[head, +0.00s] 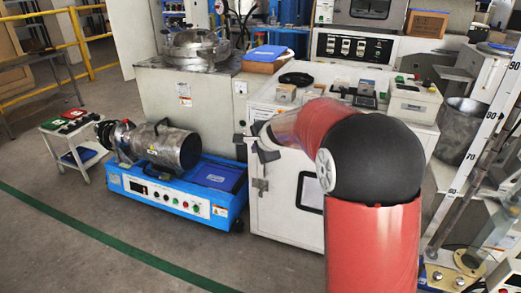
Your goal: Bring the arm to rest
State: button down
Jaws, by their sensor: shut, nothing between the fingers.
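My arm (372,235) is red with a large black joint and fills the lower right of the head view. Its forearm reaches away and to the left, over the front of a white machine cabinet (280,205). My gripper (265,148) is small and dark at the arm's far end, in front of the cabinet's upper left. It is shut and holds nothing. The fingertips are too small to make out clearly.
A blue tester with a metal drum (178,150) stands on the floor to the left. A small white side table (88,138) is beyond it. A metal bucket (460,130) and a graduated post (490,120) are at the right. The floor at lower left is clear.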

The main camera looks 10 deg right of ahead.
jog(key=s+d+r+n+g, duration=0.1)
jog(key=s+r+n, duration=0.25)
jog(key=s, duration=0.55)
jog(key=s+d+r+n, duration=0.1)
jog(key=s+r+n, duration=0.25)
jog(key=s, duration=0.55)
jog(key=s+d+f+n+h, duration=0.1)
jog(key=s+n, duration=0.1)
jog(key=s, duration=0.5)
jog(key=s+d+f+n+g+h, duration=0.1)
jog(key=s+d+n, duration=0.1)
jog(key=s, duration=0.5)
jog(key=s+d+f+n+g+h, duration=0.1)
jog(key=s+d+n, duration=0.1)
jog(key=s, duration=0.5)
jog(key=shift+s+f+n, duration=0.35)
jog(key=shift+f+n, duration=0.05)
jog(key=shift+n, duration=0.3)
